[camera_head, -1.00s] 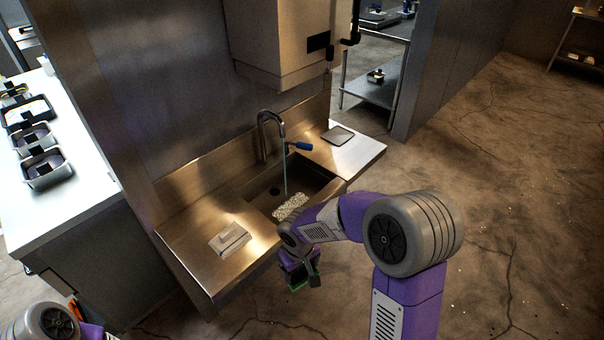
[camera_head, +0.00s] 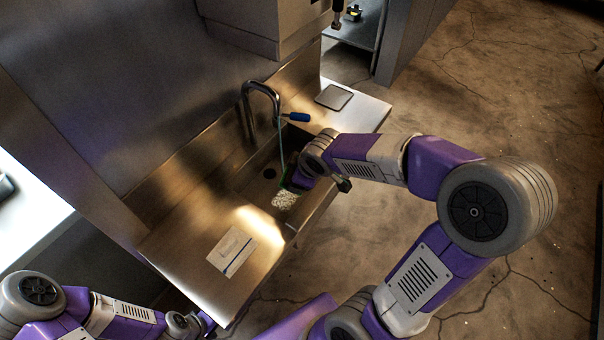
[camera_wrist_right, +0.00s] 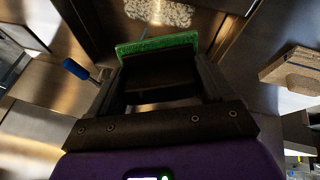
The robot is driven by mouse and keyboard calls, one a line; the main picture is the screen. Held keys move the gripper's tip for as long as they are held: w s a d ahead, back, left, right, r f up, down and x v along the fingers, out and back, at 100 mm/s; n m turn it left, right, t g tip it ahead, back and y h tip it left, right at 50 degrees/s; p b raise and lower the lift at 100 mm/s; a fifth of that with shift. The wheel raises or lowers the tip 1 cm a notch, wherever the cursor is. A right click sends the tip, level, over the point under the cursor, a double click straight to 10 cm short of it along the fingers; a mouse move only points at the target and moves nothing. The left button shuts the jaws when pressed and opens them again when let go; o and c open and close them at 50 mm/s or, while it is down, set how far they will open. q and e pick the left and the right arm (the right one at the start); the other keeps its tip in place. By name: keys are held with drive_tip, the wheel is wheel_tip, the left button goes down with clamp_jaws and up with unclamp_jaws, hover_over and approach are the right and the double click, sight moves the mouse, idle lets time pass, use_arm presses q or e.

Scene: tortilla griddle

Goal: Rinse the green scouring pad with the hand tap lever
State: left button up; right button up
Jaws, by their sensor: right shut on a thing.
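The green scouring pad (camera_wrist_right: 157,43) is held between the fingers of my right gripper (camera_wrist_right: 160,75) in the right wrist view. In the head view my right gripper (camera_head: 300,181) is down in the sink basin (camera_head: 254,188), and only a green edge of the pad (camera_head: 284,181) shows. A thin water stream (camera_head: 283,150) falls from the curved tap (camera_head: 262,88) at or close beside the pad; I cannot tell if it hits it. The blue-handled tap lever (camera_head: 298,117) sits right of the spout. My left arm is at the lower left, its fingers unclear.
A pale speckled patch (camera_head: 285,200) lies in the basin below the pad. A flat pale item (camera_head: 232,250) lies on the left drainboard (camera_head: 185,255). A dark square plate (camera_head: 334,97) lies on the right ledge. The basin walls are close to my right gripper.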

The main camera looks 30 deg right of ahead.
drive_tip(key=w+f+p, duration=0.2)
drive_tip(key=w, duration=1)
drive_tip(key=shift+d+f, duration=0.2)
drive_tip(key=shift+d, duration=0.05)
drive_tip(key=shift+d, duration=0.1)
idle(0.4)
drive_tip(key=shift+s+d+p, duration=0.1)
drive_tip(key=shift+d+p, duration=0.35)
drive_tip(key=shift+d, duration=0.05)
drive_tip(key=shift+a, duration=0.15)
drive_tip(key=shift+a+b, duration=0.45)
drive_tip(key=shift+d, duration=0.25)
drive_tip(key=shift+d+p, duration=0.35)
drive_tip(key=shift+a, duration=0.15)
